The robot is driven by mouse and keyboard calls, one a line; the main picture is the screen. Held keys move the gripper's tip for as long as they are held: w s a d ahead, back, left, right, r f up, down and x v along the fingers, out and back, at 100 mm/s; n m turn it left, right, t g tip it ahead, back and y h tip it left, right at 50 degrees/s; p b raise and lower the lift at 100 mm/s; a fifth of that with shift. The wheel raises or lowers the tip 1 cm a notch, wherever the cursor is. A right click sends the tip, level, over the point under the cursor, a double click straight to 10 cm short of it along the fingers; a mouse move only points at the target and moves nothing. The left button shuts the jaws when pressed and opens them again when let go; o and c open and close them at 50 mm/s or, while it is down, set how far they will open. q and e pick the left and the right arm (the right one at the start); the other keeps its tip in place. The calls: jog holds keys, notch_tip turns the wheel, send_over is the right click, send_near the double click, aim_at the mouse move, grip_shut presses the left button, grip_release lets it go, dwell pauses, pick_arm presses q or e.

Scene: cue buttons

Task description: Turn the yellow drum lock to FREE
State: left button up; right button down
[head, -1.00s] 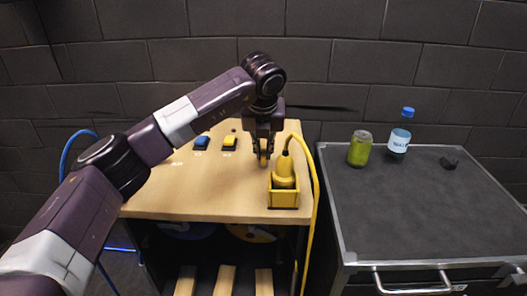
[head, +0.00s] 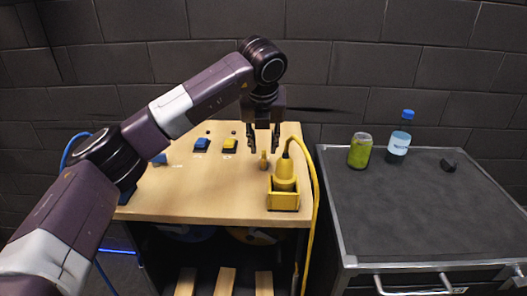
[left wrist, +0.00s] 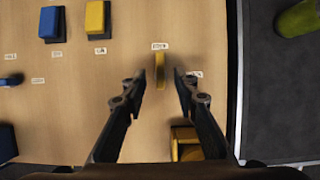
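The yellow drum lock (head: 263,160) is a small upright yellow lever on the wooden bench top. In the left wrist view the yellow lever (left wrist: 160,71) stands lengthwise, in line with a small white label (left wrist: 160,46) ahead of it. A second label (left wrist: 195,74) lies to its right, partly covered by a finger. The lettering is too small to read surely. My left gripper (head: 263,150) is open above the lever, with a finger on either side and gaps between. It also shows in the left wrist view (left wrist: 159,85). My right gripper is not in view.
A yellow holder (head: 284,201) with a yellow cabled device (head: 284,180) stands close to the right. Blue (head: 201,145) and yellow (head: 230,146) buttons sit behind left. A dark cabinet (head: 430,210) at right carries a green can (head: 359,152) and bottle (head: 398,146).

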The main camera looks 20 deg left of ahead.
pick_arm(q)
jog(key=a+v, duration=0.1)
jog(key=v, duration=0.7)
jog(key=shift+d, duration=0.45)
